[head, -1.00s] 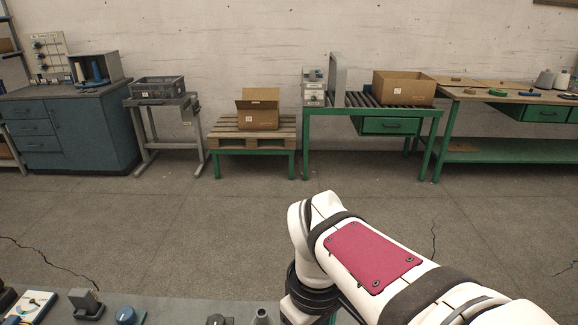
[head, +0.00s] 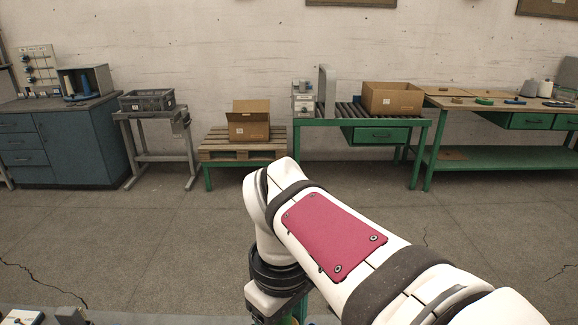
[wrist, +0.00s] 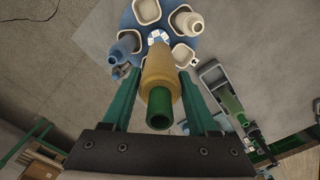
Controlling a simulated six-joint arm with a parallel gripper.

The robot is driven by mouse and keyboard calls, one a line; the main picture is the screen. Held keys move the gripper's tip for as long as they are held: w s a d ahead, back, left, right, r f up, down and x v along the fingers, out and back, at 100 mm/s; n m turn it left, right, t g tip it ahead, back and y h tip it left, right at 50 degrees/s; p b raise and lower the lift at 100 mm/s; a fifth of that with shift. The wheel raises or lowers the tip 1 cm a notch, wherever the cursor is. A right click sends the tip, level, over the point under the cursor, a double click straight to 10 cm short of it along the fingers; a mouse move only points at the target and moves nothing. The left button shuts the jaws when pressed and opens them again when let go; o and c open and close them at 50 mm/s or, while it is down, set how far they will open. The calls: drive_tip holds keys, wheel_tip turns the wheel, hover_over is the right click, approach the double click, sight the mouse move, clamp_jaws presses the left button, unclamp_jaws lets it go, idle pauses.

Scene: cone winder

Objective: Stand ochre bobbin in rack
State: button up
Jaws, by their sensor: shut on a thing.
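The ochre bobbin (wrist: 158,66) is in the wrist view, a tapered ochre body with a green tube end towards the camera. My gripper (wrist: 158,78) has its two green fingers on either side of it and is shut on it. The rack (wrist: 213,42) is a blue round base with pale square cups, beyond the bobbin's far end. I cannot tell whether the bobbin touches the rack. A blue bobbin (wrist: 124,46) and a cream bobbin (wrist: 188,23) stand at the rack.
A grey holder with a green tube (wrist: 233,104) lies right of the rack in the wrist view. Across the floor in the head view are a blue cabinet (head: 75,145), an open carton (head: 249,126) on a pallet stand and green benches (head: 480,160).

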drive_tip(key=s+a+f+n, duration=0.2)
drive_tip(key=a+f, duration=0.2)
drive_tip(key=a, duration=0.4)
drive_tip(key=s+a+f+n, duration=0.2)
drive_tip(key=a+f+n, duration=0.1)
drive_tip(key=a, duration=0.4)
drive_tip(key=s+a+f+n, duration=0.2)
drive_tip(key=a+f, duration=0.3)
drive_tip(key=a, duration=0.3)
drive_tip(key=shift+s+a+n, duration=0.3)
drive_tip(key=shift+s+n, duration=0.05)
drive_tip(key=shift+n, duration=0.05)
drive_tip(key=shift+f, duration=1.5)
